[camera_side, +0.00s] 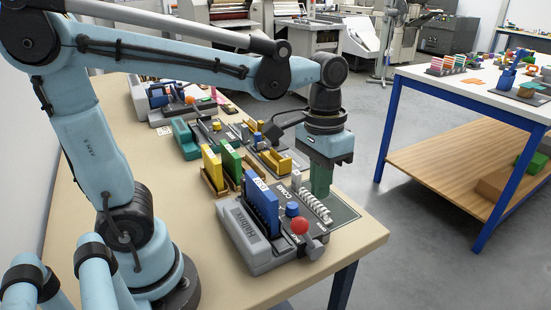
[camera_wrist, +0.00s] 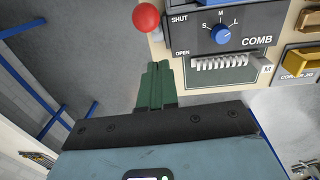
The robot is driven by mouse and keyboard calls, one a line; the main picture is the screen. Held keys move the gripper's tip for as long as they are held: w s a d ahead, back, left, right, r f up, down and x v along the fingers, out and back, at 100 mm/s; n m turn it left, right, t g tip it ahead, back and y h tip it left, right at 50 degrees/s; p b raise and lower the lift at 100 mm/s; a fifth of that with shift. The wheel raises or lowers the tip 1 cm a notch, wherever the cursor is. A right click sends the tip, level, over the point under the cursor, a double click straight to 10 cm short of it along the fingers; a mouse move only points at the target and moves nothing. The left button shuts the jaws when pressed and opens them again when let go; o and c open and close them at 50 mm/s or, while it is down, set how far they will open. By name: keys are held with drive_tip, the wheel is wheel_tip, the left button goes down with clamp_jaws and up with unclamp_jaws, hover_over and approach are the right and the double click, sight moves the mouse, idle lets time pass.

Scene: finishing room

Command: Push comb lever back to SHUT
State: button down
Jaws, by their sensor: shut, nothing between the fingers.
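The comb lever's red ball knob (camera_side: 299,226) is at the front right of the grey machine (camera_side: 250,245). In the wrist view the red ball (camera_wrist: 146,17) is beside the word SHUT, at the panel's left edge; OPEN is printed lower down. I cannot tell the lever's exact angle. My gripper (camera_wrist: 155,66) has green fingers, shut and empty, pointing towards the ball with a gap between. In the side view my gripper (camera_side: 320,193) points down just behind the white comb (camera_side: 315,207), apart from the red ball.
A blue size dial (camera_wrist: 220,34) and the comb (camera_wrist: 220,63) are close to my fingers. A blue block (camera_side: 262,205) stands on the machine. Yellow and green holders (camera_side: 229,160) crowd the bench behind. The bench edge (camera_side: 365,240) is close on the right, with open floor beyond.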

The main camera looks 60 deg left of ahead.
wheel_tip(320, 180, up, 10)
drive_tip(key=s+a+f+t, duration=0.1)
drive_tip(key=a+f+t, duration=0.1)
drive_tip(key=f, duration=0.4)
drive_tip(key=s+a+f+t, duration=0.1)
drive_tip(key=a+f+t, duration=0.2)
drive_tip(key=f+t, duration=0.2)
drive_tip(key=shift+s+a+f+y, duration=0.15)
drive_tip(key=shift+a+f+y, duration=0.1)
drive_tip(key=shift+f+y, duration=0.25)
